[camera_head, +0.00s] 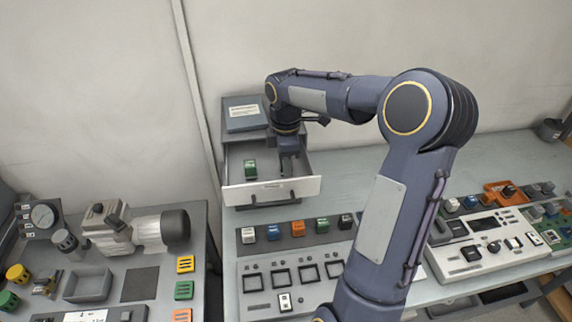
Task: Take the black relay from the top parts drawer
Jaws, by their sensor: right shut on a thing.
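The top parts drawer (272,190) is pulled open from the grey cabinet at the back of the bench. A green relay (250,168) lies in its left part. My right gripper (289,168) reaches down into the right part of the drawer and is shut on a dark thing, which I take for the black relay. The fingers and the dark drawer hide most of it, so its outline is not clear. My left gripper is not in view.
A row of coloured relays (297,229) lies on a dark strip in front of the drawer. A grey panel with empty square sockets (281,277) is nearer. My right arm covers the middle of the bench. Clear bench (345,165) lies right of the drawer.

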